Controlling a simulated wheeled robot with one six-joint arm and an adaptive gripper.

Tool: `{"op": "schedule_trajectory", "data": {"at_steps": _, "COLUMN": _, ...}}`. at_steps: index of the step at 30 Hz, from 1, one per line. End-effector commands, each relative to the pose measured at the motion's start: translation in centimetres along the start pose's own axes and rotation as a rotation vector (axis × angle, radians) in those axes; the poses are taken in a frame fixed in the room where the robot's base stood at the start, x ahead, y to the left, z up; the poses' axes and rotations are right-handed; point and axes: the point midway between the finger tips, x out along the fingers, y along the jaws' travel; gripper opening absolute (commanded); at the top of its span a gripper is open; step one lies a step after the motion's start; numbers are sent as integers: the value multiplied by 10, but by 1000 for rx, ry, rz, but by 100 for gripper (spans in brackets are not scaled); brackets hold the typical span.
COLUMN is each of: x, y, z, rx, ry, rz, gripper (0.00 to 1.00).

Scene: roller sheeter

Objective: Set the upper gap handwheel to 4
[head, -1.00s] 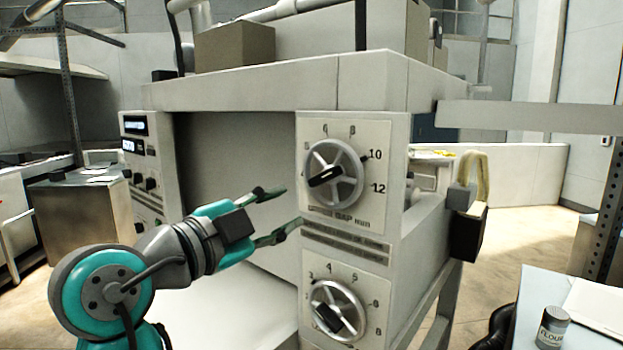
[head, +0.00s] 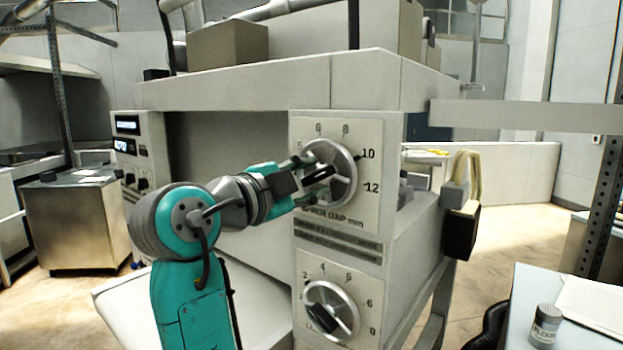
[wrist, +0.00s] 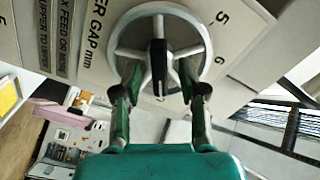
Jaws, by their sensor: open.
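The upper gap handwheel (head: 345,165) is a silver spoked wheel with a black bar grip, on a white dial plate on the machine front. In the head view its scale shows 6, 8, 10 and 12, and the bar's lower-left end is partly behind my fingers. My gripper (head: 312,174) is open at the left side of this wheel. In the wrist view the handwheel (wrist: 186,44) fills the top centre. The black bar (wrist: 158,62) lies between the two open fingers, with gaps on both sides. I cannot tell the exact reading.
A similar lower handwheel (head: 345,300) sits on its own dial below. A dark label strip (head: 338,240) lies between the dials. A control panel (head: 140,155) is on the machine's left. A flour tin (head: 546,325) stands on a table at the right.

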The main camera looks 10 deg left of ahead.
Motion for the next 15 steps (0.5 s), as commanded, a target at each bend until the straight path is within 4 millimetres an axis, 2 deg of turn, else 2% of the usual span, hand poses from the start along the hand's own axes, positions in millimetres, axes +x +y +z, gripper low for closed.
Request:
{"op": "schedule_trajectory", "data": {"at_steps": 11, "x": 7, "y": 0, "z": 0, "rx": 0, "ry": -1, "rz": 0, "gripper": 42}}
{"op": "schedule_trajectory", "data": {"at_steps": 12, "x": 7, "y": 0, "z": 0, "rx": 0, "ry": -1, "rz": 0, "gripper": 37}}
{"op": "schedule_trajectory", "data": {"at_steps": 15, "x": 7, "y": 0, "z": 0, "rx": -1, "ry": -1, "rz": 0, "gripper": 12}}
